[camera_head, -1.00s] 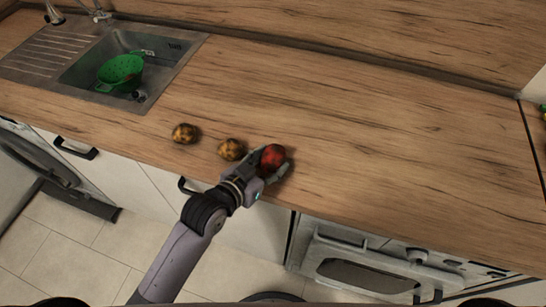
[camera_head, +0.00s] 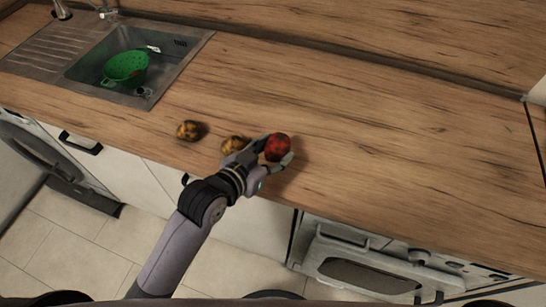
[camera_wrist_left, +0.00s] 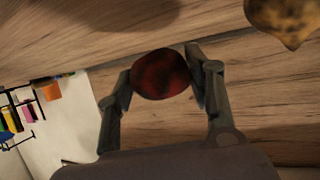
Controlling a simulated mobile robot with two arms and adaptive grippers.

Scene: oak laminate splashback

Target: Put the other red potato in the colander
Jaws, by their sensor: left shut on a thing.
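A red potato (camera_head: 278,147) is held between the fingers of my left gripper (camera_head: 270,154) at the counter's front part. In the left wrist view the red potato (camera_wrist_left: 160,74) sits between both fingertips of my left gripper (camera_wrist_left: 160,82), which is shut on it. It appears lifted a little above the wood. The green colander (camera_head: 126,67) stands in the sink, far to the left of the gripper. A little red shows inside the colander, too small to make out well. My right gripper is not in view.
The counter (camera_head: 380,130) is clear to the right.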

